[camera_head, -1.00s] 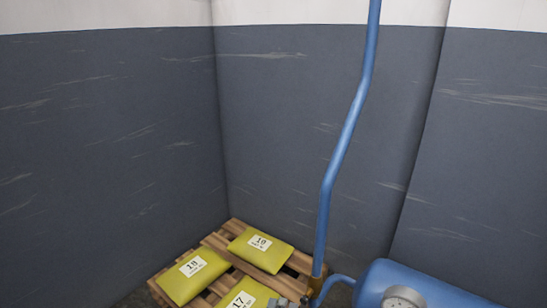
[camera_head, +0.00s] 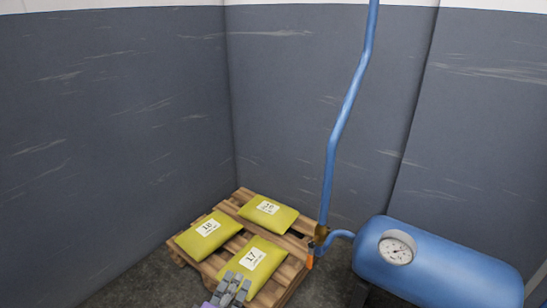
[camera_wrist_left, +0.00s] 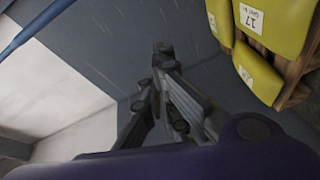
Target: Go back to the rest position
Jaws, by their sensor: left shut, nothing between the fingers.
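My left gripper (camera_head: 232,288) shows at the bottom of the head view, in front of the near edge of the pallet and overlapping the lower part of the bag marked 17 in the picture. It is shut and empty. In the left wrist view its fingers (camera_wrist_left: 160,62) come together, with the dark wall behind them. My right gripper is in neither view.
A wooden pallet (camera_head: 300,240) in the corner bears yellow bags marked 17 (camera_head: 262,256), 18 (camera_head: 205,240) and 16 (camera_head: 280,218). A blue tank (camera_head: 450,265) with a gauge (camera_head: 397,248) and a tall blue pipe (camera_head: 345,120) stand to the right. Bare floor (camera_head: 130,290) shows at left.

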